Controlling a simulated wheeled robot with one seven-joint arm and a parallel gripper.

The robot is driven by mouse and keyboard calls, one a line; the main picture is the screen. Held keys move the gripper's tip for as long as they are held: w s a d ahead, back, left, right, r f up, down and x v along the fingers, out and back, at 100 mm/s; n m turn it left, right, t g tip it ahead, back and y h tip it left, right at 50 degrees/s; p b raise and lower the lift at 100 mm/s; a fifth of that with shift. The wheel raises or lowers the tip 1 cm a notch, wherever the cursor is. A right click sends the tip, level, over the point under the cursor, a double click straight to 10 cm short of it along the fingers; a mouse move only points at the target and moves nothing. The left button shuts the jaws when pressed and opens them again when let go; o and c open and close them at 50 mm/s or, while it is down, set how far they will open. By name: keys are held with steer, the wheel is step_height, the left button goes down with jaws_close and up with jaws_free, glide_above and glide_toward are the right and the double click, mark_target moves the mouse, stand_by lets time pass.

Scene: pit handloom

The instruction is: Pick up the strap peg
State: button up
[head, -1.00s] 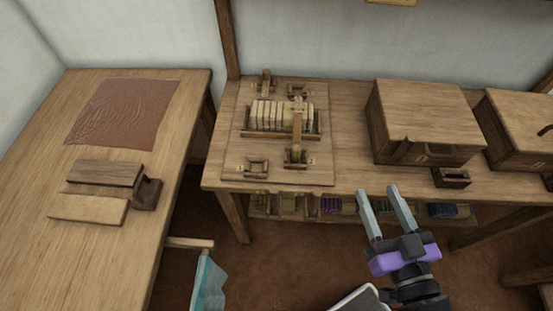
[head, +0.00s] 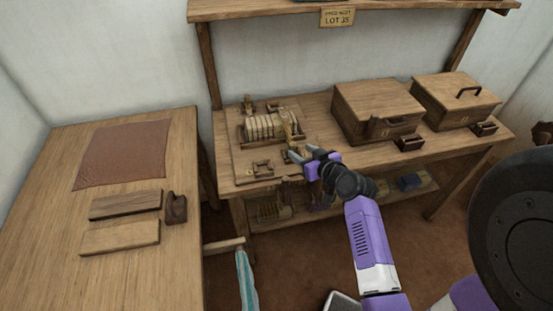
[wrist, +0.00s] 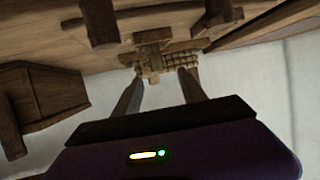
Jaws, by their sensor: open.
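On the bench board a rack holds a row of pale cards (head: 264,127). A narrow upright wooden piece, which I take to be the strap peg (head: 290,124), stands at the right end of the rack. I cannot tell the peg clearly there.
Two wooden boxes (head: 378,101) (head: 457,93) stand on the bench to the right, with small holders in front. A side table (head: 125,250) at left bears a brown cloth (head: 122,152) and wooden blocks (head: 120,236). A shelf with bundles lies below the bench.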

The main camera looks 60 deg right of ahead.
mark_target(295, 148)
steer(key=shift+x, duration=1.15)
steer(key=shift+s+f+p+x, duration=0.1)
steer(key=shift+f+p+x, duration=0.1)
steer(key=shift+x, duration=0.7)
steer(key=shift+s+f+p+x, duration=0.1)
steer(key=shift+p+x, duration=0.05)
steer(key=shift+x, duration=0.8)
steer(key=shift+s+f+p+x, duration=0.1)
steer(key=shift+f+p+x, duration=0.1)
steer(key=shift+x, duration=0.7)
steer(key=shift+d, duration=0.1)
jaws_close()
